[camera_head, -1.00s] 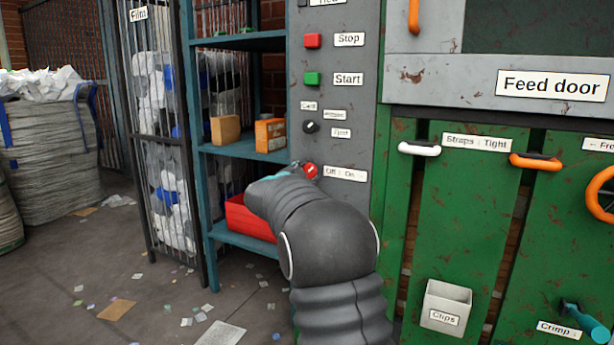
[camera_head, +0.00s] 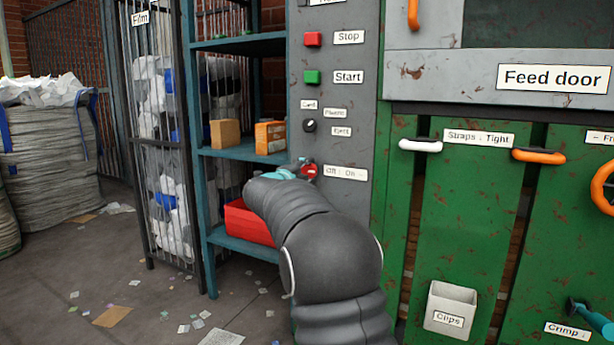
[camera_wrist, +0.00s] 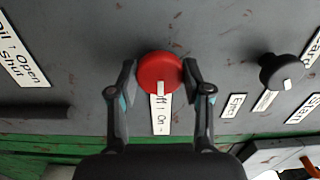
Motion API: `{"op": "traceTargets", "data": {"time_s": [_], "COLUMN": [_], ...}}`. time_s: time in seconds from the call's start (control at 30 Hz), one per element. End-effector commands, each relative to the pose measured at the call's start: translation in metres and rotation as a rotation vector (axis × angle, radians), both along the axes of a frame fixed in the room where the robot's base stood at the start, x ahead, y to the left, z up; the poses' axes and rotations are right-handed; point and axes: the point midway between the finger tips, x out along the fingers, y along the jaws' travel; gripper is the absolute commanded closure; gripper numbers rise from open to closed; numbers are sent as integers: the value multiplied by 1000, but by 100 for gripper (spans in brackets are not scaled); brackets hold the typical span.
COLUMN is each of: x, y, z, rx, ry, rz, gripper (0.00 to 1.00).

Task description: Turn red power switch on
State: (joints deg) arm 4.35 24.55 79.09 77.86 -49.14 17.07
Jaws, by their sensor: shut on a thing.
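The red power switch (camera_head: 309,171) is a round knob on the grey control panel, beside the "Off : On" label (camera_head: 346,173). In the wrist view the red knob (camera_wrist: 160,71) sits between my two fingers, with a white mark at its lower edge pointing toward the label (camera_wrist: 160,114), which it partly covers. My gripper (camera_wrist: 159,83) is shut on the knob, one finger pad on each side. In the head view my gripper (camera_head: 299,169) is at the knob, mostly hidden behind my own wrist.
Above are a black selector knob (camera_head: 309,126), a green Start button (camera_head: 312,77) and a red Stop button (camera_head: 313,39). A teal shelf (camera_head: 240,150) with boxes and a red bin (camera_head: 248,222) stands left of the panel. Green feed-door panels (camera_head: 470,230) are at right.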

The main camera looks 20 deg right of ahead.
Motion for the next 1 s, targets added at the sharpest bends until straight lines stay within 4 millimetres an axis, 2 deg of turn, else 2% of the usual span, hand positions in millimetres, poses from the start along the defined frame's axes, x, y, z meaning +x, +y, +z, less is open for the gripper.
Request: {"op": "traceTargets", "data": {"time_s": [0.57, 0.6, 0.7, 1.0], "x": [0, 0, 0, 0], "y": [0, 0, 0, 0], "z": [0, 0, -1, 0], "rx": [23, 23, 23, 22], "ry": [-28, -28, -28, -27], "rz": [-1, -1, -1, 0], "gripper": [86, 48, 26, 26]}}
